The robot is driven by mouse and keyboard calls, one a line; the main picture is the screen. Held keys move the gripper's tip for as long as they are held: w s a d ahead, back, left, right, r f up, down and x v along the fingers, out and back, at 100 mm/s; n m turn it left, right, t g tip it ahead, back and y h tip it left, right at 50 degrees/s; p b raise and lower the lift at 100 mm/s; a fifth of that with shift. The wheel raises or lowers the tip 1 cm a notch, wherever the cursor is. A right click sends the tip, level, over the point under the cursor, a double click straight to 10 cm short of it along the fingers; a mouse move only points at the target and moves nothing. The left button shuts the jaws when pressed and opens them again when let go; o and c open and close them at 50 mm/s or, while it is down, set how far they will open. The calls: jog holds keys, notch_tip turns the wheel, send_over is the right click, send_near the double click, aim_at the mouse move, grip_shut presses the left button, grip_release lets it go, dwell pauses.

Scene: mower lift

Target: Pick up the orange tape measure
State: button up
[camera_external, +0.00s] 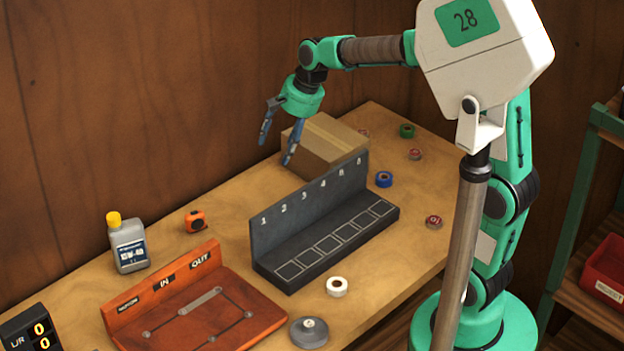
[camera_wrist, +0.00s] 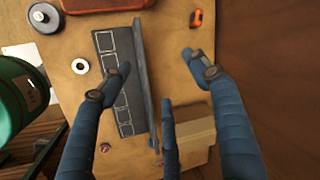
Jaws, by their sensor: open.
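The orange tape measure (camera_external: 196,221) with black parts lies on the wooden workbench, left of the numbered black rack. It also shows near the top of the wrist view (camera_wrist: 196,18), clear of the fingers. My gripper (camera_external: 276,150) is open and empty, raised above the back of the bench near the cardboard box. Its blue fingers point down. In the wrist view my gripper's spread fingers (camera_wrist: 157,72) hang over the rack and bench, with nothing between them. The gripper is well apart from the tape measure.
The black numbered rack (camera_external: 275,272) stands mid-bench, with a cardboard box (camera_external: 318,152) behind it. A grey oil bottle (camera_external: 129,245) and a red-orange IN/OUT board (camera_external: 240,300) flank the tape measure. Several tape rolls, including a blue one (camera_external: 384,179), lie around the rack.

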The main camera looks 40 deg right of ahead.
jog(key=w+a+f+m+g+y+p, duration=0.1)
jog(key=w+a+f+m, duration=0.15)
jog(key=w, duration=0.35)
jog(key=w+a+f+m+p, duration=0.1)
jog(key=w+f+m+p, duration=0.1)
jog(key=w+f, duration=0.3)
jog(key=m+g+y+p, duration=0.1)
jog(key=m+p, duration=0.1)
jog(key=m, duration=0.4)
send_near(196, 214)
jog(key=v, duration=0.3)
jog(key=shift+a, duration=0.2)
jog(key=shift+f, duration=0.1)
jog(key=shift+b+x, duration=0.4)
jog(key=shift+x, duration=3.75)
jog(key=shift+f, duration=0.1)
jog(key=shift+b+x, duration=0.55)
jog(key=shift+x, duration=2)
